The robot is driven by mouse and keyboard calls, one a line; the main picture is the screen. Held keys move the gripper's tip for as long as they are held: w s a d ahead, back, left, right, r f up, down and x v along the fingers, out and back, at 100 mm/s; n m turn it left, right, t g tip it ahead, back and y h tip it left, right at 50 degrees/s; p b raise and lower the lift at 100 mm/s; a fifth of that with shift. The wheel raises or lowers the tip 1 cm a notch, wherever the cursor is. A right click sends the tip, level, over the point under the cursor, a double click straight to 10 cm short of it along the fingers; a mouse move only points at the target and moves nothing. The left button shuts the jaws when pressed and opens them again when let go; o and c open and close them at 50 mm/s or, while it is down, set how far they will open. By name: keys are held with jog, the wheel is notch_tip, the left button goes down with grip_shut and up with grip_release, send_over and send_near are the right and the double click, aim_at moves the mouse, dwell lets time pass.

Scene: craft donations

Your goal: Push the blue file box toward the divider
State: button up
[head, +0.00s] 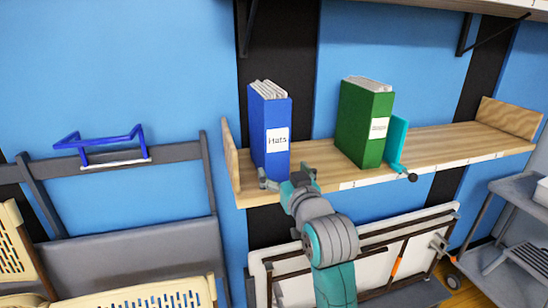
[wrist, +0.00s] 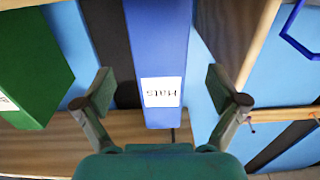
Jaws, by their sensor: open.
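In the wrist view the blue file box (wrist: 158,50) appears upside down between my fingers. My gripper (head: 286,177) is open at the box's lower front. In the wrist view my gripper (wrist: 163,88) has one finger on each side of the box, with gaps visible. Whether the fingers reach alongside it is unclear. The teal divider (head: 397,145) stands right of the green file box (head: 364,125); its lower part is partly hidden.
The wooden shelf (head: 440,142) has bare room between the two boxes and right of the divider. A wooden end panel (head: 231,160) stands close left of the blue box. A dark knob (head: 412,178) sticks out at the shelf's front edge. A grey cart (head: 515,190) stands right.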

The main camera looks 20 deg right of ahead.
aim_at(278, 162)
jog(key=w, duration=0.7)
jog(key=shift+w, duration=0.2)
jog(key=c, duration=1.3)
